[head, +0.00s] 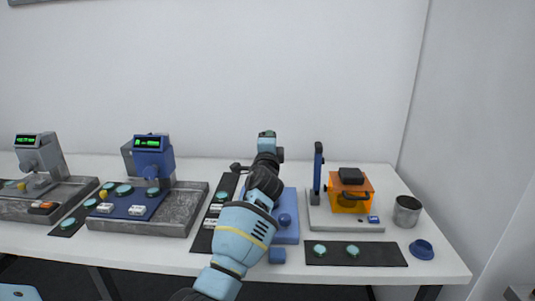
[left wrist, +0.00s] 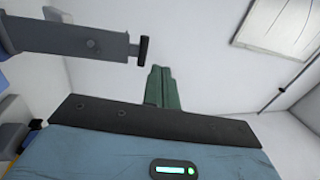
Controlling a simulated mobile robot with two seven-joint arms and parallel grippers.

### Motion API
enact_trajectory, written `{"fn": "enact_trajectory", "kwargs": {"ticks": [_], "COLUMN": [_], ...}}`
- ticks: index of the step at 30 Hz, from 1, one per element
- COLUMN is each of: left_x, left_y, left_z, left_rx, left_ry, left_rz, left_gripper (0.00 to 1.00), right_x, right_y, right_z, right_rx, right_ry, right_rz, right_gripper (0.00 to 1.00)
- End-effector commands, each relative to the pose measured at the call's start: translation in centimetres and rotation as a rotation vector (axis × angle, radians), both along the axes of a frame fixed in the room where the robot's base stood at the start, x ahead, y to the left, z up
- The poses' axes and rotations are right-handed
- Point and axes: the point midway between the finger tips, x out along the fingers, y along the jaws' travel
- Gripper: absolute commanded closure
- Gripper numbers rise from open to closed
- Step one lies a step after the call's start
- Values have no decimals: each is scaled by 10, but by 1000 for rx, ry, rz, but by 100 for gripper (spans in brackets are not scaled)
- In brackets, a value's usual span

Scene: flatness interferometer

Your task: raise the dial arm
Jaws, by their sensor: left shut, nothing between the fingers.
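My left arm reaches up over the middle of the bench in the head view. Its gripper (head: 267,140) is above the back of a blue-based instrument (head: 286,222), and its fingers are hard to make out there. In the left wrist view the green fingers (left wrist: 163,88) are together and empty. A grey bar with a black tip (left wrist: 85,42), which looks like the dial arm, juts in from the upper left of that view, apart from the fingers. A dark knob (head: 238,167) left of my gripper in the head view may be its end. My arm hides much of the instrument. My right gripper is out of view.
To the right stand an orange box (head: 350,200) on a grey plate with a blue post (head: 318,168), a metal cup (head: 407,211) and a blue ring (head: 421,249). A black mat (head: 380,253) lies in front. Two display instruments stand left, the nearer blue (head: 152,160).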

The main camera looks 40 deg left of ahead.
Motion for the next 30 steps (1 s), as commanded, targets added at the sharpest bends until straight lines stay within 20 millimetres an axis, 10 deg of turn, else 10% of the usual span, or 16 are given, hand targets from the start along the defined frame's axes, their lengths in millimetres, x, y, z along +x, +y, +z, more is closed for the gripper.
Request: {"fn": "enact_trajectory", "kwargs": {"ticks": [30], "left_x": [-87], "left_y": [-51], "left_z": [9], "left_rx": [-2], "left_ry": [4], "left_rz": [-1], "left_gripper": [100], "right_x": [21], "right_y": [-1], "right_z": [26], "right_rx": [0], "right_ry": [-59], "right_rz": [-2], "right_gripper": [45]}}
